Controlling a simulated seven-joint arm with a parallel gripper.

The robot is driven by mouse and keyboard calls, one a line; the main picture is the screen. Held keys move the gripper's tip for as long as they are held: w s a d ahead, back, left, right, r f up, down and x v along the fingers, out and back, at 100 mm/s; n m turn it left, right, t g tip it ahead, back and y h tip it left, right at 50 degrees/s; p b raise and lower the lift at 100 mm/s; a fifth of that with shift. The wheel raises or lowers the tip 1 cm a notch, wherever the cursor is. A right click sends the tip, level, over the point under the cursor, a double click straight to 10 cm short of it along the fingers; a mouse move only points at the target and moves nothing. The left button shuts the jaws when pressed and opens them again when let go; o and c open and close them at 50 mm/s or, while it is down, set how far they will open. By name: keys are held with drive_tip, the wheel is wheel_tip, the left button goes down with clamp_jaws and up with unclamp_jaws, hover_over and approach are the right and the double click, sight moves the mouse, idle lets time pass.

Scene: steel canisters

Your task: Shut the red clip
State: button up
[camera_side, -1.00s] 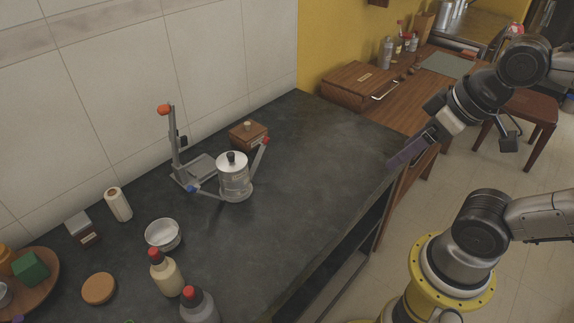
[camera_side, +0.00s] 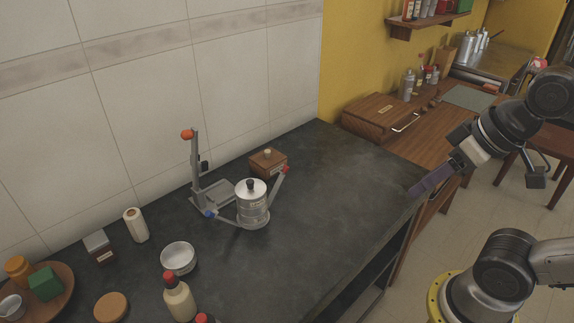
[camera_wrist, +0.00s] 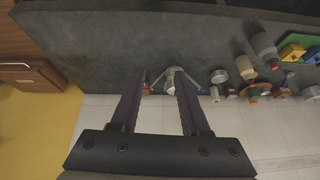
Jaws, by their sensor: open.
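A steel canister (camera_side: 252,207) with a black-knobbed lid stands on the dark counter in the side view. The red clip (camera_side: 284,172) is a grey arm with a red tip, swung out and up from the canister's right side; it stands open, apart from the lid. A blue-tipped clip (camera_side: 212,214) lies splayed out low at the left. My gripper (camera_side: 420,190) is open and empty over the counter's right edge, well away from the canister.
A grey stand (camera_side: 196,165) with an orange-topped upright is just behind the canister, beside a wooden box (camera_side: 268,163). A metal bowl (camera_side: 179,258) and a red-capped bottle (camera_side: 179,299) stand front left. The counter between canister and gripper is clear.

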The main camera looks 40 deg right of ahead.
drive_tip(key=shift+m+y, duration=0.7)
drive_tip(key=w+r, duration=0.2)
drive_tip(key=w+a+r, duration=0.1)
drive_tip(key=w+r, duration=0.1)
drive_tip(key=w+a+r, duration=0.1)
drive_tip(key=w+r, duration=0.1)
drive_tip(key=shift+a+r, duration=0.15)
drive_tip(key=shift+r, duration=0.1)
clamp_jaws()
drive_tip(key=w+d+f+m+g+y, duration=0.1)
drive_tip(key=w+d+m+y, duration=0.15)
drive_tip(key=w, duration=1.05)
drive_tip(key=w+d+f+m+g+y, duration=0.1)
drive_tip(key=w+d+m, duration=0.2)
drive_tip(key=w, duration=1)
drive_tip(key=w+d+f+m, duration=0.1)
drive_tip(key=w+d+f, duration=0.15)
drive_tip(key=f, duration=0.35)
drive_tip(key=w+d+f+m+y, duration=0.1)
drive_tip(key=w+d+f, duration=0.1)
drive_tip(key=d+f, duration=0.3)
drive_tip(key=w+d+f+m, duration=0.1)
drive_tip(key=w+d+f, duration=0.15)
drive_tip(key=f, duration=0.45)
drive_tip(key=shift+g, duration=0.4)
drive_tip(key=x, duration=0.9)
drive_tip(key=shift+a, duration=0.35)
drive_tip(key=shift+s+a+r, duration=1)
drive_tip(key=shift+s+a, duration=0.05)
drive_tip(key=shift+s, duration=0.25)
